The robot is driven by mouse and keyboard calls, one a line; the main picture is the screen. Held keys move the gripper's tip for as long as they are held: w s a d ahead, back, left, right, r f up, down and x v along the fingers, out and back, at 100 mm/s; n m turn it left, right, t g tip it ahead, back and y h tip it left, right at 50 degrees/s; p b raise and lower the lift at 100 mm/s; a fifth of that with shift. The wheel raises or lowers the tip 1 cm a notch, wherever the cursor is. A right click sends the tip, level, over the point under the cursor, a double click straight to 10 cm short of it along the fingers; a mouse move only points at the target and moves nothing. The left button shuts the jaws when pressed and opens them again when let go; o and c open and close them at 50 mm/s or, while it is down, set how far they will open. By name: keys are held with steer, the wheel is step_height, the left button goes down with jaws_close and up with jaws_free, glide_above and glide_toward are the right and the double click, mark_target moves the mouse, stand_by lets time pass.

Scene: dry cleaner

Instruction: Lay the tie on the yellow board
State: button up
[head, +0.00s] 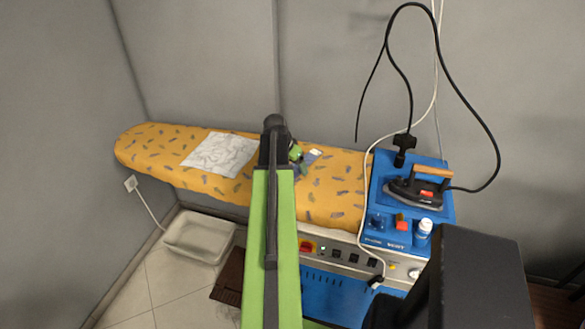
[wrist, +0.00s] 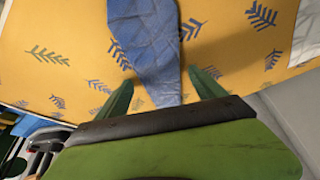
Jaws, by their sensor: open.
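My gripper (wrist: 162,80) is open, with one green finger on each side of the tie's pointed end. I cannot tell whether the fingers touch the tie or the board. In the head view the yellow patterned board (head: 335,190) runs along the wall, and my gripper (head: 296,153) is over its middle. A small blue-grey part of the tie (head: 307,168) shows there; the rest is hidden behind my arm.
A white cloth (head: 220,154) lies on the board left of my gripper. A blue stand (head: 440,210) with an iron (head: 418,190), a white bottle (head: 424,229) and a looping black cord (head: 480,115) is at the right. A white tray (head: 197,236) is below the board.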

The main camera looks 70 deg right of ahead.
steer(key=p+v, duration=1.1)
steer(key=v, duration=0.1)
steer(key=shift+r, duration=0.15)
steer(key=w+a+f+n+t+y, duration=0.15)
steer(key=w+a+n, duration=0.95)
steer(key=w+a, duration=1.65)
steer(key=w+a+n+y, duration=0.1)
steer(key=a+n, duration=0.9)
steer(key=a, duration=2.6)
steer(key=shift+w+f+n+y, duration=0.15)
steer(key=shift+w+n+y, duration=0.25)
steer(key=shift+y, duration=0.45)
